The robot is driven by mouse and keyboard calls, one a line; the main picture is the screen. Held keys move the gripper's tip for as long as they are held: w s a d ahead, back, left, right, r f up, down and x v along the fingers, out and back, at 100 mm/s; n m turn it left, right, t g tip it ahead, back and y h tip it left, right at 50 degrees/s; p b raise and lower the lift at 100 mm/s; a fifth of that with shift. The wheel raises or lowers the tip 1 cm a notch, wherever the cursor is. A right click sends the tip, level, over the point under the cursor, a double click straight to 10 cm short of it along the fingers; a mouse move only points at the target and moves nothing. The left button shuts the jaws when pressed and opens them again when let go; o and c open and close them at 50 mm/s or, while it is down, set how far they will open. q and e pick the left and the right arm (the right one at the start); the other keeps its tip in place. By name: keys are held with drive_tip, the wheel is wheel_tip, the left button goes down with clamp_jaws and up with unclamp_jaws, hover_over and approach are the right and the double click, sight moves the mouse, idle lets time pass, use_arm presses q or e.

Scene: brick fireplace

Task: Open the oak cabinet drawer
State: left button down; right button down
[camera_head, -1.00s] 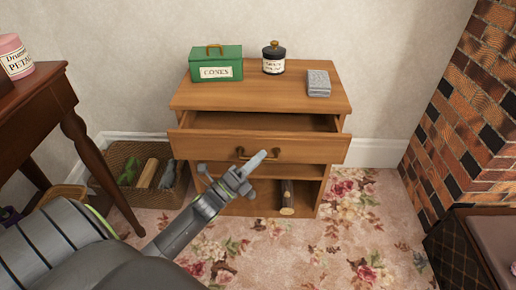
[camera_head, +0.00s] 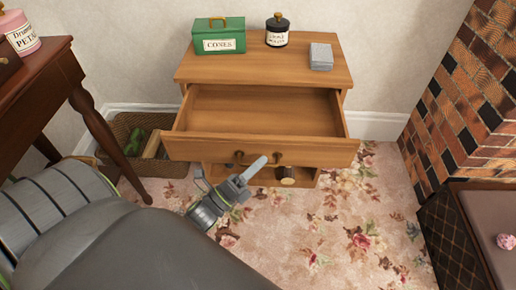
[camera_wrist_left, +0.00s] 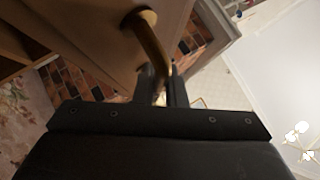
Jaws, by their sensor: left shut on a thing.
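The oak cabinet (camera_head: 265,68) stands against the wall, and its drawer (camera_head: 262,148) is pulled well out, with a bare, empty-looking inside showing. A brass handle (camera_head: 277,159) sits on the drawer front, partly hidden behind my left gripper (camera_head: 246,174). The left gripper is at the drawer front, shut on the handle. In the left wrist view the curved brass handle (camera_wrist_left: 150,48) runs down between the fingers (camera_wrist_left: 162,85). My right gripper is in neither view.
On the cabinet top are a green box (camera_head: 218,37), a dark-lidded jar (camera_head: 277,30) and a grey block (camera_head: 321,56). A log (camera_head: 287,178) lies on the lower shelf. A dark wooden table (camera_head: 60,75) and a basket (camera_head: 125,125) stand left, brick (camera_head: 470,105) right. Flowered carpet lies in front.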

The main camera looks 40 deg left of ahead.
use_arm(q)
drive_tip(key=c, duration=1.8)
unclamp_jaws()
drive_tip(key=shift+o, duration=0.2)
drive_tip(key=v, duration=1.7)
drive_tip(key=shift+s, duration=0.25)
drive_tip(key=shift+f, duration=0.1)
